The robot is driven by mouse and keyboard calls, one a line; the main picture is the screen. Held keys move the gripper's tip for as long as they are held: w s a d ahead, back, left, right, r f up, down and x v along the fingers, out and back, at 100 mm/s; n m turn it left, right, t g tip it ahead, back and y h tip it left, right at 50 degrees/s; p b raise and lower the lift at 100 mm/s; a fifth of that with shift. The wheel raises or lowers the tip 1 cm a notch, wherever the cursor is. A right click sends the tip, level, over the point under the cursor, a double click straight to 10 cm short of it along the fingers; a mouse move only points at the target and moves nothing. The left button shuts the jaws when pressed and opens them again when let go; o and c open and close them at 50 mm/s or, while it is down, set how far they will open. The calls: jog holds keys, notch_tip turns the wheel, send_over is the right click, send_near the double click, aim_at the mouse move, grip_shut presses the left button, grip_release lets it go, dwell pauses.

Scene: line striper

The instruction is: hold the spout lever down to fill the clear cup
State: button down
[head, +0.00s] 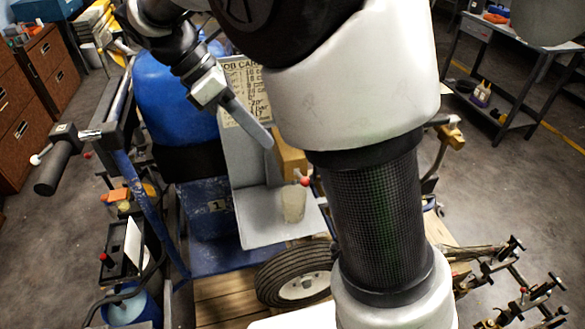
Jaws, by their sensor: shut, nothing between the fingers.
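The clear cup (293,204) stands upright on a grey metal shelf (262,232) in front of a grey back plate. Its contents are hard to make out. The spout lever shows as a small red knob (305,181) just above and to the right of the cup, partly beside my arm. The spout itself is not clearly visible. My gripper (264,138) is shut and empty, its grey fingers pointing down to the right. In the picture the fingertips are above and left of the red knob, apart from it. My arm covers the area right of the cup.
A blue tank (168,98) sits left of the back plate on the blue striper frame. A tan block (290,160) is behind the lever. A handlebar grip (60,160) sticks out at left, and a black tire (292,278) is below the shelf. A paper card (243,88) is behind my gripper.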

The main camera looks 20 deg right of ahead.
jog(key=b+x, duration=0.1)
jog(key=x, duration=0.9)
jog(key=shift+d+f, duration=0.25)
jog(key=shift+f, duration=0.05)
jog(key=shift+s+f, duration=0.1)
jog(key=shift+f, duration=0.05)
